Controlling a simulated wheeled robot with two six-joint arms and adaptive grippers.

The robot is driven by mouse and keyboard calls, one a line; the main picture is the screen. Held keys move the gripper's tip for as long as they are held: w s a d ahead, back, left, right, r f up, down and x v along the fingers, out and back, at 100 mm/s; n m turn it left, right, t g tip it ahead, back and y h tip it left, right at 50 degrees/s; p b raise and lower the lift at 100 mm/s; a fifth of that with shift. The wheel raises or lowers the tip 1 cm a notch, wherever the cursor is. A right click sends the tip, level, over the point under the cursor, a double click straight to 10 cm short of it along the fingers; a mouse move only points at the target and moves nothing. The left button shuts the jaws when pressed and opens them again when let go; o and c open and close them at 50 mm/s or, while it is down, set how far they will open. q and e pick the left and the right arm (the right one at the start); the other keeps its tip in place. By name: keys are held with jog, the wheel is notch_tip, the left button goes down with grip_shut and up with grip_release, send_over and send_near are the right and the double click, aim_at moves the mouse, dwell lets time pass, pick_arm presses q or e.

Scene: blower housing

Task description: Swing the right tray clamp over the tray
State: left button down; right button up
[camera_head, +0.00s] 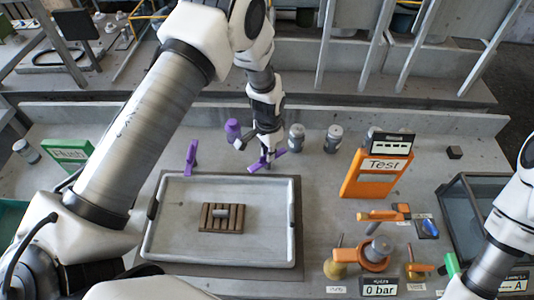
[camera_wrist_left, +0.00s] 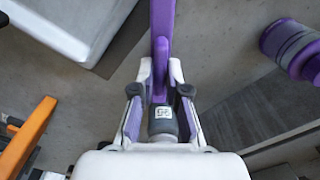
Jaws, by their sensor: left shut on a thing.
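The grey tray (camera_head: 166,222) lies on the bench with a slatted brown block in it. A purple clamp, the right tray clamp (camera_head: 280,154), is at the tray's back edge towards the right. My left gripper (camera_head: 264,158) is shut on it, coming down from above. In the left wrist view the clamp's purple bar (camera_wrist_left: 161,40) stands between the fingertips (camera_wrist_left: 160,90) and runs up past the tray's corner (camera_wrist_left: 75,22). Another purple clamp (camera_head: 191,156) stands upright at the tray's back left. My right gripper is out of view.
A purple-capped cylinder (camera_head: 232,129) and two grey jars (camera_head: 297,138) stand behind the tray. An orange Test stand (camera_head: 366,176) and orange-handled valve fittings (camera_head: 378,250) are to the right. A green Flush sign (camera_head: 68,153) is at left.

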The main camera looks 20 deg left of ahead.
pick_arm(q)
jog(key=n, duration=0.3)
jog(key=n+b, duration=0.1)
jog(key=n, duration=0.1)
jog(key=shift+s+f+n, duration=0.3)
jog(key=shift+s+f, duration=0.05)
jog(key=shift+f, duration=0.05)
jog(key=shift+n+b, duration=0.4)
jog(key=shift+n, duration=1.7)
jog(key=c, duration=1.2)
grip_release()
jog(key=shift+w+r, duration=0.15)
jog(key=shift+w, duration=0.05)
jog(key=shift+r, duration=0.3)
notch_tip(320, 180, up, 11)
jog(key=shift+r, duration=0.2)
